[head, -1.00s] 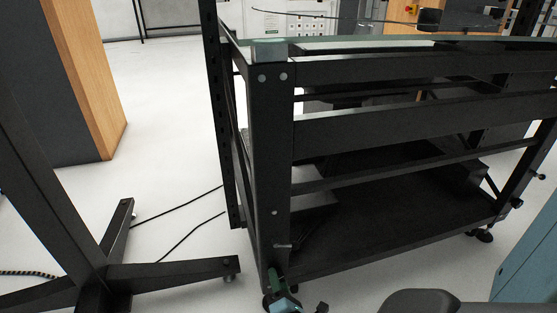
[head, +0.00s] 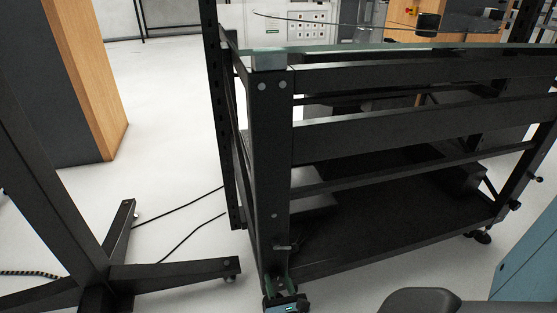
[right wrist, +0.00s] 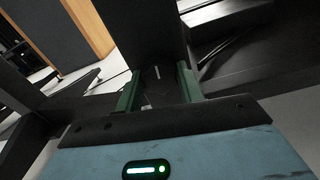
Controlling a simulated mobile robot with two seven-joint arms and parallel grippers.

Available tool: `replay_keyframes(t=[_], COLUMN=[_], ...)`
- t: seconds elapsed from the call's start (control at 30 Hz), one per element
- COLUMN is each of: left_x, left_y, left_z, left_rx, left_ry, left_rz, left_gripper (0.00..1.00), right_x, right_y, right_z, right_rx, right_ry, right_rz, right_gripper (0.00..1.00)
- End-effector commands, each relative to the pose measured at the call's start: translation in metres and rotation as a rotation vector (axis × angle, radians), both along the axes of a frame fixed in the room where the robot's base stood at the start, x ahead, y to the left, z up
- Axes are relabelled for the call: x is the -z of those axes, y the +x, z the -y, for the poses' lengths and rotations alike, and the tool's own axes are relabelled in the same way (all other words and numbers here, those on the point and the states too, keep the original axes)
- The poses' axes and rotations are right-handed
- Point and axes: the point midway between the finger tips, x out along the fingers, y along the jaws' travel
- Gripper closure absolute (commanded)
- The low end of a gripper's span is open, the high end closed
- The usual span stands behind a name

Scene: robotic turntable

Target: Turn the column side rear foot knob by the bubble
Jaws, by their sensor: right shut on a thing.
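The near corner leg (head: 268,160) of the black table frame stands in the middle of the head view. Its foot is at the bottom edge of that view, mostly hidden by my right gripper (head: 283,291). In the right wrist view my right gripper (right wrist: 158,90) has its two green fingers on either side of a dark part at the leg's base. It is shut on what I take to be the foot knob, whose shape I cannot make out. No bubble is discernible. My left gripper is not in view.
A glass top (head: 400,46) lies over the frame, with a dark lower shelf (head: 400,230) below. A black stand (head: 175,270) with spread feet is close on the left. Thin cables (head: 180,237) cross the floor. A blue-green cabinet (head: 530,260) is at the right edge.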

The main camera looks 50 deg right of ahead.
Motion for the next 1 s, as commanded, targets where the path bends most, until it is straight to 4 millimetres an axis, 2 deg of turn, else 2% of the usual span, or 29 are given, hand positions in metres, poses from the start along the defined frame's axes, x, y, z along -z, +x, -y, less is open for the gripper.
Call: replay_keyframes(t=[0.6,1.0], left_x=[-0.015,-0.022], left_y=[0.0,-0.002], left_z=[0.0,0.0], left_rx=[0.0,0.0], left_ry=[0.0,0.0], left_rz=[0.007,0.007], left_gripper=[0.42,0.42], right_x=[0.0,0.0], right_y=[-0.001,-0.001], right_z=[-0.001,-0.001], right_rx=[-0.002,-0.001], right_ry=[-0.496,-0.727], right_rz=[-0.305,-0.447], right_gripper=[0.85,0.85])
